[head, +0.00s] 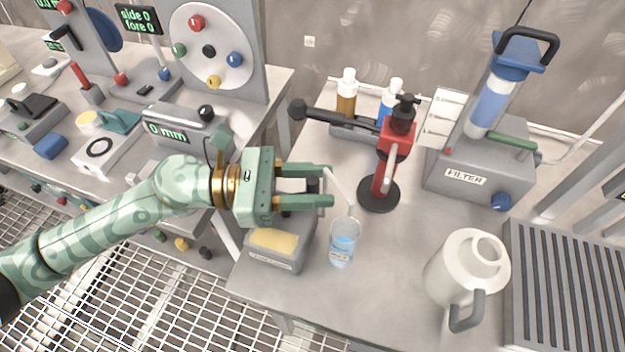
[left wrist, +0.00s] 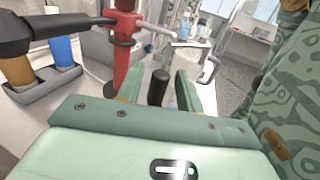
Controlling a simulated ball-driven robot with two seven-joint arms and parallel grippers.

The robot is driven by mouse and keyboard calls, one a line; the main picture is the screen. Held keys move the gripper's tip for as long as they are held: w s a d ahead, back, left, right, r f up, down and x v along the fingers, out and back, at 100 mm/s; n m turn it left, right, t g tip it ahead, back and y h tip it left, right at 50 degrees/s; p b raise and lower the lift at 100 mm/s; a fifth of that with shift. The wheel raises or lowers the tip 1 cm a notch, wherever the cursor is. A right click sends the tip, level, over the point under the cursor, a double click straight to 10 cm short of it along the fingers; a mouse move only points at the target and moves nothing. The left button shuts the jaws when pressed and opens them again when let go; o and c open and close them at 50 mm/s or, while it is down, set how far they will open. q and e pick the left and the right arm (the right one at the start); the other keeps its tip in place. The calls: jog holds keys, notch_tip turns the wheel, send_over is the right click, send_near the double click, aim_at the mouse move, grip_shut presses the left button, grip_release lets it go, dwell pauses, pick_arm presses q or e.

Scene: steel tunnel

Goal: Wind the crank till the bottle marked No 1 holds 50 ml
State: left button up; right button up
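My left gripper (head: 330,186) is over the near left part of the bench. Its two green fingers are spread, with a dark upright peg (head: 313,186) between them. In the left wrist view the peg (left wrist: 157,90) stands between the fingers with a visible gap; I cannot tell whether it is the crank handle. A red stand (head: 393,150) with a long black arm (head: 335,116) is to the right. A clear cup (head: 341,246) holds some blue liquid; its label is too small to read. An amber bottle (head: 346,98) and a blue bottle (head: 387,103) stand behind; no No 1 mark is legible.
A yellow sponge tray (head: 272,266) sits below the gripper. A white jug (head: 462,268), a filter unit (head: 478,165) and a slatted grey rack (head: 570,285) occupy the right. Bare bench lies between cup and jug. Another bench with a "0 mm" device (head: 185,130) is left.

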pick_arm(q)
jog(key=a+b, duration=0.1)
jog(key=a, duration=1.5)
jog(key=shift+s+a, duration=0.15)
jog(key=shift+a, duration=0.05)
jog(key=shift+o, duration=0.4)
